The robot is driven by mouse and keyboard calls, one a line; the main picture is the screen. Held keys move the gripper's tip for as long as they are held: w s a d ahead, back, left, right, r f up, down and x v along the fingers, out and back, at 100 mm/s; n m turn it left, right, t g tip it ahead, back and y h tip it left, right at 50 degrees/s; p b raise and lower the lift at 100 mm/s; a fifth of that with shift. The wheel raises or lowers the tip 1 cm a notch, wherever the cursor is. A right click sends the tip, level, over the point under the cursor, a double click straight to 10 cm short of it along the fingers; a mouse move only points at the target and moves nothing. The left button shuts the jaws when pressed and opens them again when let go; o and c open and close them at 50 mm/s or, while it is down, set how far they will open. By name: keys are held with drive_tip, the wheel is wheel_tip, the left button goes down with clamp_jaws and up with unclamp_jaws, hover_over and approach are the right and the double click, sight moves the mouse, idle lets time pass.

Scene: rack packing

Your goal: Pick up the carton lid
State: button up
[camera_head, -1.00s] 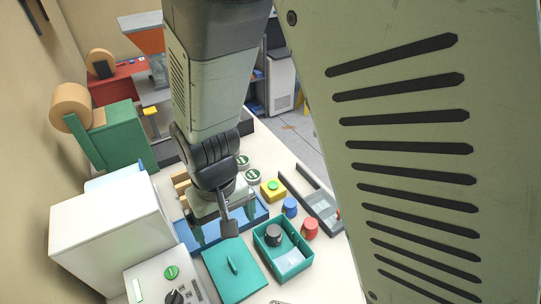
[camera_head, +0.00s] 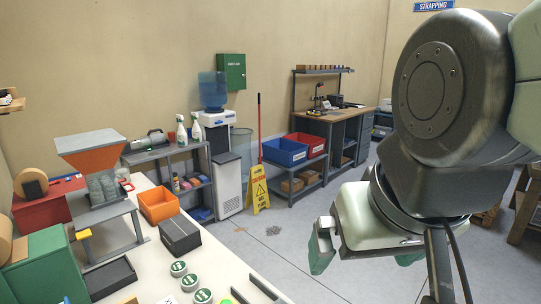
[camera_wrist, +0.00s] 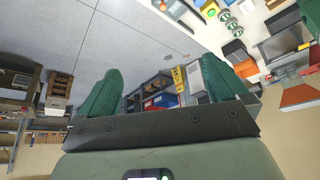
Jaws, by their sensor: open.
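I cannot make out the carton lid in either current view. My gripper (camera_head: 362,262) is raised at the right of the head view, over the floor and away from the table. Its green-padded fingers stand apart in the wrist view (camera_wrist: 162,85), with nothing between them but the distant room. The front part of the white table (camera_head: 215,283), where a teal lid with a handle lay earlier, is outside the head view.
Green-topped round tins (camera_head: 190,282), a dark box (camera_head: 180,235), an orange bin (camera_head: 158,205) and a hopper stand (camera_head: 105,215) are on the table. A yellow caution sign (camera_head: 260,195) stands on the floor beyond. Open floor surrounds my gripper.

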drive_tip(key=shift+s+d+r, duration=0.25)
drive_tip(key=shift+s+d, duration=0.15)
drive_tip(key=shift+s, duration=0.05)
drive_tip(key=c, duration=1.2)
drive_tip(key=shift+o, duration=0.2)
drive_tip(key=shift+w, duration=0.1)
